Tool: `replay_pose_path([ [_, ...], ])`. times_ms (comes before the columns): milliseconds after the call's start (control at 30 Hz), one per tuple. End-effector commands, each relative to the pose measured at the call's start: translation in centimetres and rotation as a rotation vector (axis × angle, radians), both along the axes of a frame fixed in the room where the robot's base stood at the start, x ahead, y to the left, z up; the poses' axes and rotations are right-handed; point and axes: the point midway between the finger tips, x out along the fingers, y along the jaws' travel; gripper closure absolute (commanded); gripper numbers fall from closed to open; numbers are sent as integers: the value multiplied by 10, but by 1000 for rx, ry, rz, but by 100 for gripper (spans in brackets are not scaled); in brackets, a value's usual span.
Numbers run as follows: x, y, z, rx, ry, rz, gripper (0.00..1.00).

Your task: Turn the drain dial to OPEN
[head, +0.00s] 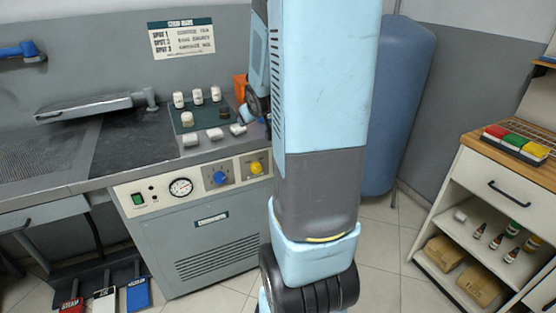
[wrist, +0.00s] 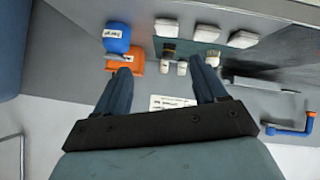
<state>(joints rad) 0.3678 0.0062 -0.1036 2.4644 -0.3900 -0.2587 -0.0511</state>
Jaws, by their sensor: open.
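Two dials sit on the front panel of the grey spotting machine (head: 205,230) in the head view: a blue dial (head: 220,178) and a yellow dial (head: 256,168). Their lettering is too small to read, so I cannot tell which is the drain dial or where either points. My gripper (wrist: 161,66) is open and empty in the wrist view, its two dark fingers spread above the machine's back area. Neither dial shows in the wrist view. In the head view my arm stands just right of the dials and hides the gripper's fingers.
White bottles (head: 198,96) and pads (head: 191,139) stand on the machine top. A blue labelled container (wrist: 116,37) and an orange box (wrist: 125,58) lie near my left finger. A pressure gauge (head: 181,187) sits left of the dials. A wooden-topped cabinet (head: 480,165) stands right.

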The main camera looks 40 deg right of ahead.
Motion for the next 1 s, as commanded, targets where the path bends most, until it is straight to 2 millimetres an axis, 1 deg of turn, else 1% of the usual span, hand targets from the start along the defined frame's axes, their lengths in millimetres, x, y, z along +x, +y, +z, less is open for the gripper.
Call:
replay_pose_path([
  [33,4,-14,-15,-4,-9,0,29],
  [200,15,-48,-52,-21,-72,23,29],
  [333,17,-72,-82,-23,-125,41,29],
  [467,14,-92,-112,-18,-181,57,29],
  [667,0,-117,-158,6,-280,74,29],
  [767,-11,-127,-179,23,-336,77,29],
  [867,-25,-135,-200,43,-397,75,29],
  [1000,-49,-143,-227,75,-488,61,29],
])
